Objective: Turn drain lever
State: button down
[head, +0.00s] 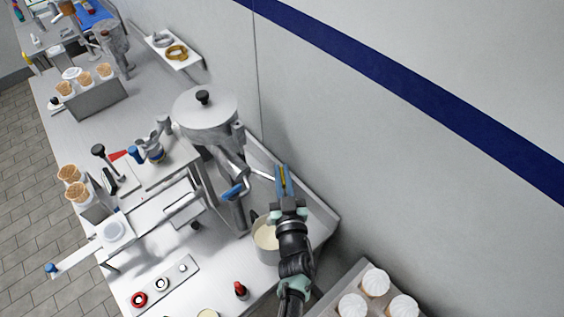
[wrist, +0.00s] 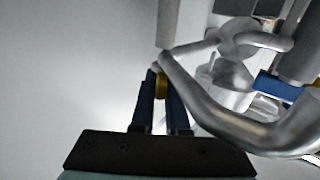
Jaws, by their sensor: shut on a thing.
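The steel tank (head: 206,115) with a black-knobbed lid stands on the counter near the wall. A thin metal lever (head: 262,174) reaches out from its side towards my gripper (head: 281,172). In the wrist view, my gripper's blue fingers (wrist: 160,90) are shut on a yellow grip (wrist: 160,84), which seems to be the lever's end. The grip is mostly hidden between the fingers. A curved steel pipe (wrist: 215,116) passes close to the right of the fingers. A blue handle (head: 232,190) sits left of my gripper and also shows in the wrist view (wrist: 278,87).
A pot of cream-coloured liquid (head: 266,236) stands below my gripper, close to my arm. A tray of white-topped items (head: 365,290) is at the lower right. The wall (head: 360,130) is close behind. A red-topped object (head: 240,289) stands at the front.

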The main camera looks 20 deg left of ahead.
jog(key=shift+w+d+r+n+y+p, duration=0.15)
jog(key=shift+r+n+y+p, duration=0.1)
jog(key=shift+n+y+p, duration=0.25)
jog(key=shift+g+y, duration=0.3)
jog(key=shift+y, duration=0.1)
jog(key=n+g+y, duration=0.1)
jog(key=n+y, duration=0.1)
jog(key=shift+f+g+y, duration=0.2)
jog(key=shift+g+y, duration=0.1)
jog(key=shift+g, duration=0.1)
jog(key=shift+f+n+g+y+b, duration=0.1)
jog(key=shift+n+g+y+b, duration=1)
jog(key=shift+n+g+b, duration=0.1)
jog(key=shift+n+g+y+b, duration=0.6)
jog(key=shift+g+y+b, duration=0.15)
jog(key=shift+g, duration=0.15)
jog(key=c, duration=0.9)
grip_release()
jog(key=shift+s, duration=0.2)
